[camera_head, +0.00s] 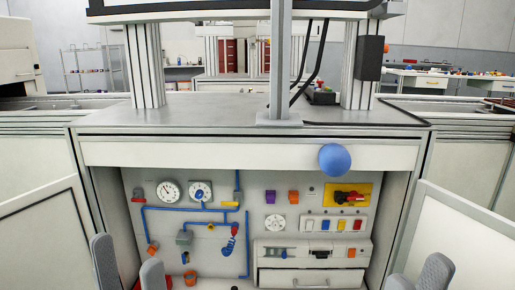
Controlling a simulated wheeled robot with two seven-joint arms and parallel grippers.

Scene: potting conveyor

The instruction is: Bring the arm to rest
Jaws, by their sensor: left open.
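My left gripper (128,250) shows at the bottom left of the head view. Its two grey fingers point up and stand apart, with nothing between them. My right gripper (416,266) shows at the bottom right, partly cut off by the picture's edge. Its two grey fingers are also apart, and I see nothing held there. Both grippers appear in front of the workbench, low in the picture. The rest of both arms is out of view.
A workbench (200,112) with a grey top stands ahead. A blue ball (334,160) shows before its front edge; I cannot tell what supports it. Below is a panel with gauges (168,191), blue pipes and a drawer (308,279). White panels (448,235) flank it.

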